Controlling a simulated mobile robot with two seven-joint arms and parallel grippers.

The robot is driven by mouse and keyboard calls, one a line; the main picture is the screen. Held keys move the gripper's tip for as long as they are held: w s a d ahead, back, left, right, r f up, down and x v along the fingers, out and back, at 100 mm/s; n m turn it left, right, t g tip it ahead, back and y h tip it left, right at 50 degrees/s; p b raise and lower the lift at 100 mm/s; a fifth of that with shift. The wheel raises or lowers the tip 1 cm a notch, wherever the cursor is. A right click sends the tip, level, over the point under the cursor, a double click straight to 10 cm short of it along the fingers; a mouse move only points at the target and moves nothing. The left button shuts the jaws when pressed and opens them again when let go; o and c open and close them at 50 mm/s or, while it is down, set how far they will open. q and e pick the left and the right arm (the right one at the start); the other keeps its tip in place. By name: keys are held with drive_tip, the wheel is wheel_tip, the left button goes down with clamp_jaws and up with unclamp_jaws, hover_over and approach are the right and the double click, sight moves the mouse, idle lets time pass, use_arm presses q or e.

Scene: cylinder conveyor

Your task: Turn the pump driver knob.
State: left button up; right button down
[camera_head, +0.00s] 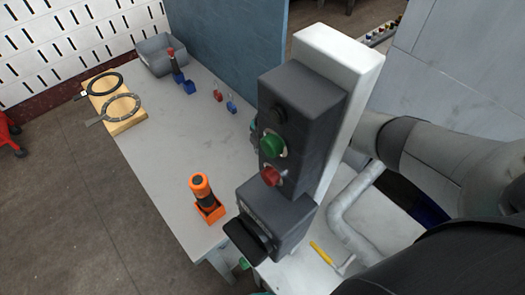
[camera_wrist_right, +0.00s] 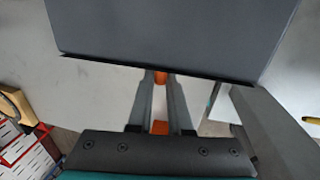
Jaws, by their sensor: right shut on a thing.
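A dark grey control box (camera_head: 300,110) on a white upright has a black button (camera_head: 278,115), a green button (camera_head: 272,146) and a red button (camera_head: 271,176). Below it is a second dark box (camera_head: 285,215) with a broad black knob-like part (camera_head: 247,242) on its front. In the right wrist view, a dark panel (camera_wrist_right: 170,35) covers the upper middle and hides my right fingertips. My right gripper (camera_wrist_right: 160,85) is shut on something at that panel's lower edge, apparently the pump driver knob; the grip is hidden. My left gripper is not in view.
An orange tool in an orange holder (camera_head: 210,210) stands on the grey table (camera_head: 165,165) left of the boxes. A grey bin (camera_head: 160,62), a wooden board with rings (camera_head: 124,118) and small red and blue tools are farther back. A yellow pen (camera_head: 322,254) lies at right.

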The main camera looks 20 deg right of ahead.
drive_tip(key=shift+w+g, duration=0.15)
drive_tip(key=shift+g, duration=0.35)
drive_tip(key=c, duration=0.8)
unclamp_jaws()
drive_tip(key=shift+c, duration=0.2)
wheel_tip(320, 180, up, 15)
drive_tip(key=s, duration=0.1)
drive_tip(key=shift+d+p, duration=0.2)
drive_tip(key=shift+p, duration=0.1)
drive_tip(key=shift+r, duration=0.1)
